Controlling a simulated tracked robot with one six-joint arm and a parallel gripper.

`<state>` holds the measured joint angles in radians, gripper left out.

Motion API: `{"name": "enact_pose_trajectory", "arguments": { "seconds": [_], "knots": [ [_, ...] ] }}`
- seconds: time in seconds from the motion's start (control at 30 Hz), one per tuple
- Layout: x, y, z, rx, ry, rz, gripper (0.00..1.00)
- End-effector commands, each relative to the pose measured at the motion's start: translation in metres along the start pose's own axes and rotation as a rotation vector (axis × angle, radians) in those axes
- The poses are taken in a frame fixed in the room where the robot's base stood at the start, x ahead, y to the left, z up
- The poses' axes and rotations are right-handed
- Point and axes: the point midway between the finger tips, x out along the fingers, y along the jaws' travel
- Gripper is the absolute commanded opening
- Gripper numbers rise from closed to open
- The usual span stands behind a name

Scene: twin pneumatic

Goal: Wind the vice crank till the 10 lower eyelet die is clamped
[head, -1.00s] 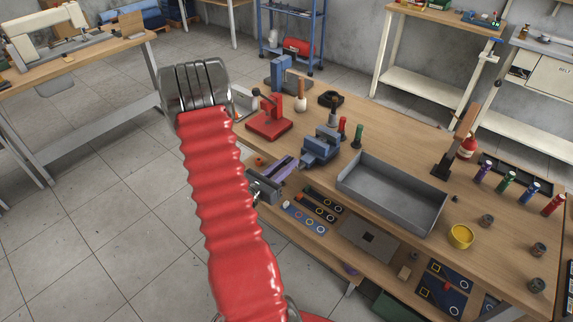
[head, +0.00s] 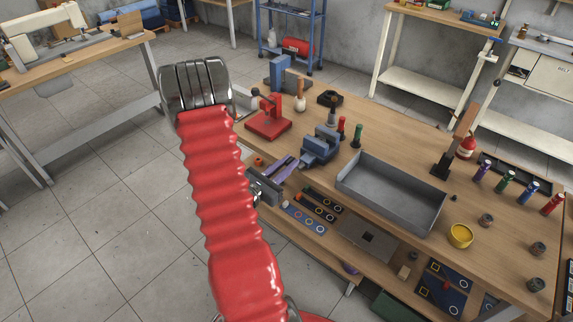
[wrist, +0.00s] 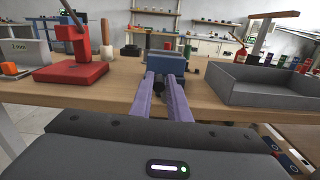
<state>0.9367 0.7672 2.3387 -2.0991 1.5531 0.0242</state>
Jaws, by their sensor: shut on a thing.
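The blue vice (head: 320,148) stands on the bench near its front edge. In the wrist view the blue vice (wrist: 170,62) is straight ahead of my fingers. My gripper (head: 291,160) reaches over the bench edge with its purple fingers pointing at the vice. In the wrist view my gripper (wrist: 166,80) has its two fingers close together at the front of the vice, shut on the vice crank, which the fingers mostly hide. The 10 lower eyelet die cannot be made out in the vice in either view.
A red press (head: 268,122) stands left of the vice, and a grey tray (head: 392,195) stands close on the right. A red-handled tool (head: 342,126) and a green-handled tool (head: 357,134) stand behind the vice. A yellow cup (head: 460,236) is farther right.

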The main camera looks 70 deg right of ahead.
Motion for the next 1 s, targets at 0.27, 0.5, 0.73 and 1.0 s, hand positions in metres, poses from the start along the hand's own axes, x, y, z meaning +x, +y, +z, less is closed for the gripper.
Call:
{"name": "enact_pose_trajectory", "arguments": {
  "seconds": [0.27,0.5,0.73,1.0],
  "knots": [
    [0.0,-0.008,0.002,0.215,0.004,0.004,0.0],
    [-0.001,-0.018,0.002,0.441,0.005,0.004,0.0],
    [0.0,-0.027,0.001,0.658,0.005,0.003,0.0],
    [-0.001,-0.037,-0.004,0.915,0.006,0.003,0.0]
  ]
}}
